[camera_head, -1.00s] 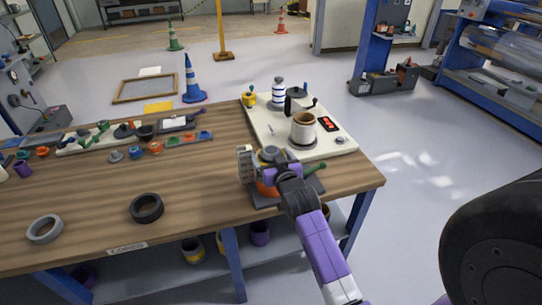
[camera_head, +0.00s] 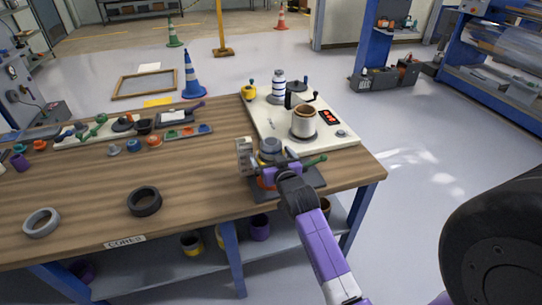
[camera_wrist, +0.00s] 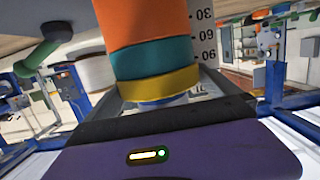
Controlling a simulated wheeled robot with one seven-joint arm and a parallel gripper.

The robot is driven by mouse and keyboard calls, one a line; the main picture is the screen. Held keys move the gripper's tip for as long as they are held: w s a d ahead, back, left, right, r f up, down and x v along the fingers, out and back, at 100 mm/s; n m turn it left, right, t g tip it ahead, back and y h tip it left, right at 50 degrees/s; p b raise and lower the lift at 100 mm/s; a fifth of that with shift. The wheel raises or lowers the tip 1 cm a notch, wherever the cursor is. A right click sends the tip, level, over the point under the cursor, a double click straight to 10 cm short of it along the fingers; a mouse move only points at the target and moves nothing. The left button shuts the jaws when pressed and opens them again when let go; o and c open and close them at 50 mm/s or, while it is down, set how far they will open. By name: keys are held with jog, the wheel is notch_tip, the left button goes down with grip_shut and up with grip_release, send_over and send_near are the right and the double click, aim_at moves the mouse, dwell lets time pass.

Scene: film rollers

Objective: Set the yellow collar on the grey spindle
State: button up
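The yellow collar (camera_wrist: 160,86) shows in the wrist view against a teal ring (camera_wrist: 152,60) and an orange ring (camera_wrist: 145,22), in line with them. The wrist view looks inverted, so yellow appears to be the uppermost ring. My purple wrist hides much of the stack in the head view.
A numbered scale plate (camera_head: 244,155) stands close left of the stack. A pale machine (camera_head: 325,148) with a crank and a brown-topped roller is behind it. A black ring (camera_head: 145,201) and a grey ring (camera_head: 41,222) lie on the wooden table (camera_head: 190,190). The table's middle is clear.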

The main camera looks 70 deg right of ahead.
jog(key=shift+a, duration=0.1)
jog(key=b+v, duration=0.1)
jog(key=v, duration=0.6)
jog(key=shift+s+a, duration=0.2)
jog(key=shift+s, duration=0.05)
jog(key=shift+r, duration=0.2)
dwell(0.3)
